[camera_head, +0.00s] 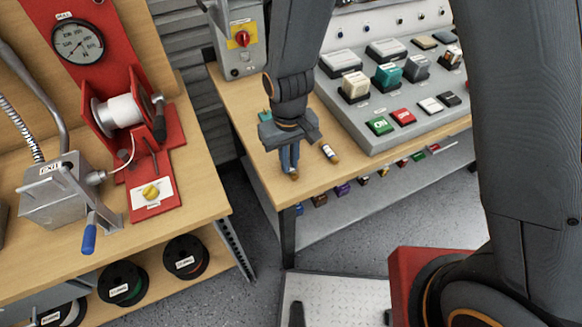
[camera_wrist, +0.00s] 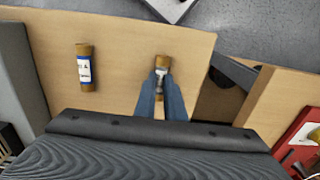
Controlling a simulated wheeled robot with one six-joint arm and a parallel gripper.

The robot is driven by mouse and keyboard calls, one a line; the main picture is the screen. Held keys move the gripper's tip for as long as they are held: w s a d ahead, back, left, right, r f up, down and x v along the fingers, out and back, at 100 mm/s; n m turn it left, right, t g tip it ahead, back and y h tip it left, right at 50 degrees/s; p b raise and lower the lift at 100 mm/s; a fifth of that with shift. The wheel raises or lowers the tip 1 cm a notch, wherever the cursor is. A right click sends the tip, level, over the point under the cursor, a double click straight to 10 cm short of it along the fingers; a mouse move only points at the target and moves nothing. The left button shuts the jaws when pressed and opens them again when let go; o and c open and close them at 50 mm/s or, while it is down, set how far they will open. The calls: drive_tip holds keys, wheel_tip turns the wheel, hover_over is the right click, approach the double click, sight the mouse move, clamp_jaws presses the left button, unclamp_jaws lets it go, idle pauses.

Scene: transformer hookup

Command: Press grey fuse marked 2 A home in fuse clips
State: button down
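My gripper's blue fingers (camera_head: 290,158) point down at the table's front left part; they also show in the wrist view (camera_wrist: 161,82). They are close together on either side of a fuse (camera_wrist: 162,61) with brown end caps and a greyish middle. The fingers partly cover it, and I cannot read its marking. In the head view only a brown end (camera_head: 294,176) shows at the fingertips. A second fuse (camera_wrist: 83,74), brown-capped with a white and blue label ending in "A", lies apart on the wood; it also shows in the head view (camera_head: 329,153). I cannot make out the fuse clips.
A grey sloped panel (camera_head: 364,136) with several coloured blocks stands right of my gripper. A grey box with a red switch (camera_head: 242,39) stands behind. The wooden table's (camera_head: 310,183) front edge is close to the fingers. A separate bench (camera_head: 200,208) stands left across a gap.

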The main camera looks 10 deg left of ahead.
drive_tip(key=shift+r, duration=0.15)
idle(0.3)
drive_tip(key=shift+s+r+p, duration=0.1)
drive_tip(key=shift+r+p, duration=2.5)
drive_tip(key=shift+r, duration=0.35)
drive_tip(key=shift+f, duration=0.1)
